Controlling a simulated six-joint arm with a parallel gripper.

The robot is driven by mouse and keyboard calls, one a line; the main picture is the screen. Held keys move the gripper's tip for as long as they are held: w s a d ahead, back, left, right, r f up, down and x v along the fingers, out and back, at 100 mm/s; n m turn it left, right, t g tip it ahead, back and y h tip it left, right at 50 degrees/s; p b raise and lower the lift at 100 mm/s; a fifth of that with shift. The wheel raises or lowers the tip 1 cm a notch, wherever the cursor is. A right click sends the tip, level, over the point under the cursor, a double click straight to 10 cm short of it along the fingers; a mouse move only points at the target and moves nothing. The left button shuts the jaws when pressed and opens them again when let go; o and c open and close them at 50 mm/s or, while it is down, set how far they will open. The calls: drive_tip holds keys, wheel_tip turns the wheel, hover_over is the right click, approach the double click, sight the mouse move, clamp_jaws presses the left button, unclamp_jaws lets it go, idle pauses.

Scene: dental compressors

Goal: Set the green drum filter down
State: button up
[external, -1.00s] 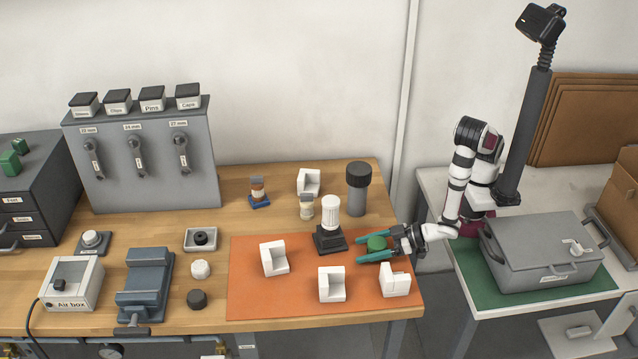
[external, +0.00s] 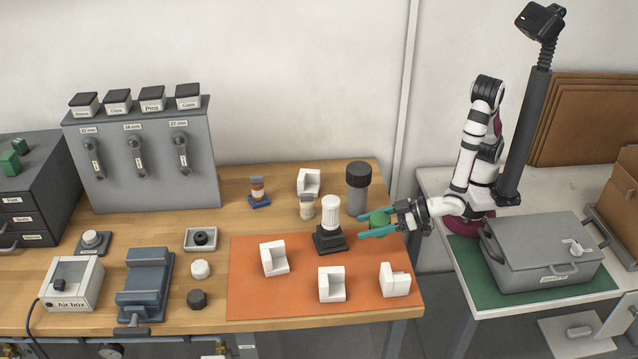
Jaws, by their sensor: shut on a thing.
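The green drum filter (external: 379,217) is held between the teal fingers of my gripper (external: 376,224). My gripper is shut on it and reaches in from the right, over the right part of the orange mat (external: 262,307). The filter appears to be held above the bench, but its exact height is hard to tell from this view. Its lower part is partly hidden by the near finger.
A white ribbed cylinder on a black base (external: 330,221) stands just left of my fingers. A dark grey cylinder (external: 358,187) stands behind them. White angled blocks (external: 332,285), (external: 395,280), (external: 273,258) stand on the mat, with bare mat between them.

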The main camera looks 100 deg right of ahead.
drive_tip(key=shift+w+r, duration=0.1)
drive_tip(key=shift+r, duration=0.65)
drive_tip(key=w+d+r+n+y, duration=0.2)
drive_tip(key=w+d+r, duration=0.35)
drive_tip(key=r, duration=0.45)
drive_tip(key=s+d+r, duration=0.5)
drive_tip(key=d+r, duration=0.2)
drive_tip(key=d, duration=0.4)
drive_tip(key=w+d, duration=0.5)
drive_tip(key=w, duration=0.5)
drive_tip(key=w+d+f, duration=1.5)
drive_tip(key=d, duration=0.1)
wheel_tip(320, 180, down, 11)
drive_tip(key=shift+w+r, duration=0.1)
